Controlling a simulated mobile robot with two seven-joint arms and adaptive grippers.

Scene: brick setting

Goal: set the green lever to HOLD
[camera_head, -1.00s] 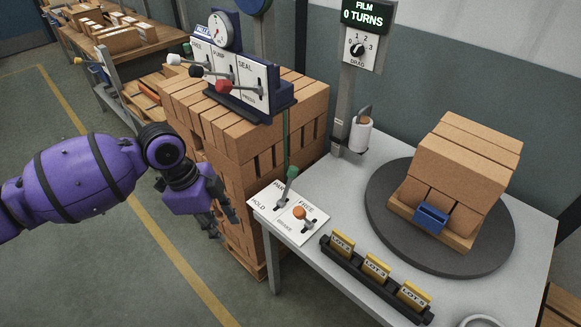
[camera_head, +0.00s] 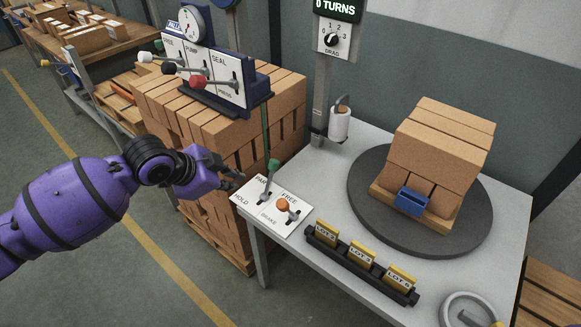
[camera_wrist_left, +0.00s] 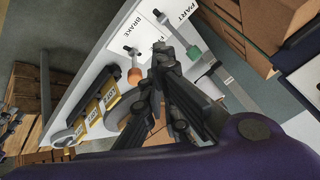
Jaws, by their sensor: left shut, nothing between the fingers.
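The green lever (camera_head: 272,167) stands on a white panel (camera_head: 245,187) at the table's near left corner, leaning toward the PART end of its slot, away from the HOLD label. It also shows in the left wrist view (camera_wrist_left: 195,54), just right of my fingers. An orange-knobbed brake lever (camera_head: 283,205) stands beside it, by the FREE label. My left gripper (camera_head: 238,181) is shut and empty, just left of the green lever and apart from it in the head view. In the left wrist view the gripper's closed fingers (camera_wrist_left: 160,50) partly cover the panel. My right gripper is not in view.
A turntable (camera_head: 365,210) carries stacked bricks. A black rack with yellow lot cards (camera_head: 360,254) lies along the table front. A brick stack (camera_head: 215,135) with a lever console (camera_head: 215,75) stands behind my left gripper. A film roll post (camera_head: 340,120) rises behind the panel.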

